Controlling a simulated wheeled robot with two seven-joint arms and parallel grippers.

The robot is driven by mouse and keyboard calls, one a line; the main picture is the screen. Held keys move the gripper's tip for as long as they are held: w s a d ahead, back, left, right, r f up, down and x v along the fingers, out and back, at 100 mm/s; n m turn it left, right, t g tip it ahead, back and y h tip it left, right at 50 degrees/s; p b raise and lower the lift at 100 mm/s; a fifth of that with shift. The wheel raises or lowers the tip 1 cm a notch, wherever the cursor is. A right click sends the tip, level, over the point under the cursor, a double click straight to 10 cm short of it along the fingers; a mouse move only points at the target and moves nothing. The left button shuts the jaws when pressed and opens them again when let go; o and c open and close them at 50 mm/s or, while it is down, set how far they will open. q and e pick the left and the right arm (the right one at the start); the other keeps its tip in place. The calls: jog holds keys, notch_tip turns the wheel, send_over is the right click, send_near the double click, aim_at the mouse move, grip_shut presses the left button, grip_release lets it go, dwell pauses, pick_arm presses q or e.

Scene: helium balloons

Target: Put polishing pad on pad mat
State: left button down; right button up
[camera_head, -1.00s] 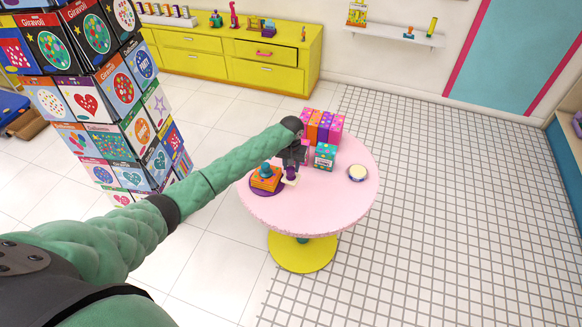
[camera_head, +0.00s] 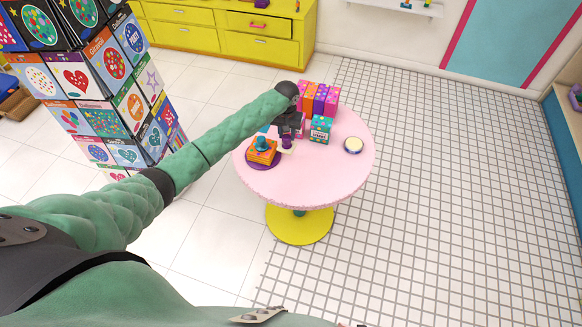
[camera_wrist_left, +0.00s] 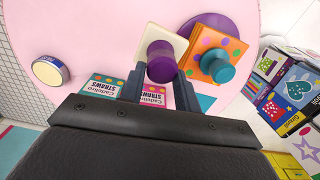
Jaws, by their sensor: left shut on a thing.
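A cream square pad with a purple knob, which I take to be the polishing pad (camera_wrist_left: 153,45), is under my left gripper (camera_wrist_left: 155,76). The gripper is shut on its purple knob. In the head view my left gripper (camera_head: 287,135) is over the table's left half, with the knob below it. I cannot tell whether the pad touches the table. A round purple mat, likely the pad mat (camera_wrist_left: 229,33), lies beside the pad; it also shows in the head view (camera_head: 251,163). An orange dotted block with a teal knob (camera_head: 262,152) rests on it and covers much of it. My right gripper is out of view.
The round pink table (camera_head: 335,172) holds several colourful boxes (camera_head: 319,98) at the back, a teal box (camera_head: 321,129) and a round cream-topped tin (camera_head: 353,145). The table's front right is clear. A tall stack of printed boxes (camera_head: 105,90) stands left of my arm.

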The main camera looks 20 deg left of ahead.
aim_at(287, 135)
pick_arm(q)
jog(key=shift+r, duration=2.25)
